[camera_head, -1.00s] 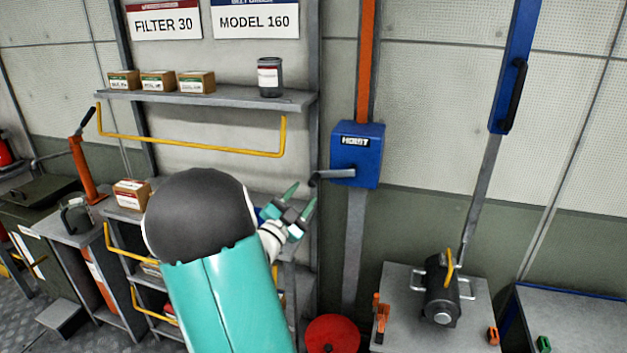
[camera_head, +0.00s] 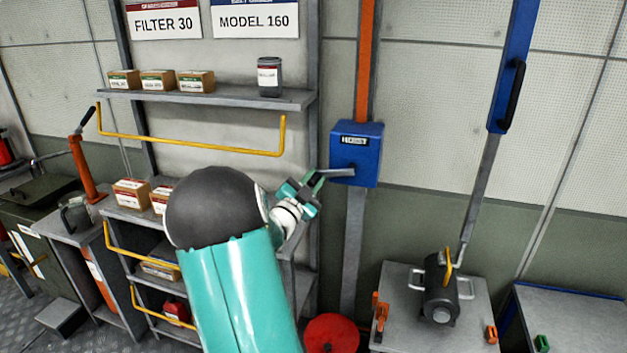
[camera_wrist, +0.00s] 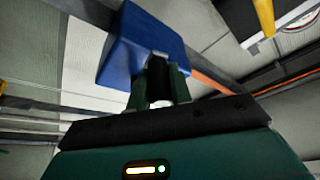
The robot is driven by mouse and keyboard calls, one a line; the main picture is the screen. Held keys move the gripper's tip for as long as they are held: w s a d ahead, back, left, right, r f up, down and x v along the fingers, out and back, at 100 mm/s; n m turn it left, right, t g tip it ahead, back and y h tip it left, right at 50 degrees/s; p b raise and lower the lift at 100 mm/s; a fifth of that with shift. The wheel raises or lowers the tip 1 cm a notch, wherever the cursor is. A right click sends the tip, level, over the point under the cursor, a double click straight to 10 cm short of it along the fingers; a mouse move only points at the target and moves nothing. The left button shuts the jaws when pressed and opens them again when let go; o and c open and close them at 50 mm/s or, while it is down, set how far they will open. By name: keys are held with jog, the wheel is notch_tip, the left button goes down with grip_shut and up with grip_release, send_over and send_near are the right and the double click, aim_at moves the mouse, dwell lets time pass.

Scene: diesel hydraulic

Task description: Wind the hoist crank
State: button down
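The hoist box (camera_head: 356,145) is blue, labelled HOIST, and fixed on a wall post. Its grey crank (camera_head: 340,173) sticks out to the left from the box's lower front. My gripper (camera_head: 318,181) is at the crank's outer end, left of the box. In the wrist view the blue box (camera_wrist: 150,42) is ahead, and the dark crank handle (camera_wrist: 157,77) lies between my two green fingers (camera_wrist: 160,92). The fingers appear shut on it, with no clear gap on either side. The finger contact is small and dark in view.
A shelf (camera_head: 210,97) with small boxes and a jar, and a yellow rail (camera_head: 190,143), stand left of the hoist. A red round object (camera_head: 331,334) is below.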

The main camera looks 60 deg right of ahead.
jog(key=shift+w+r+m, duration=0.15)
jog(key=shift+r+m, duration=0.15)
jog(key=shift+r, duration=0.15)
dwell(0.5)
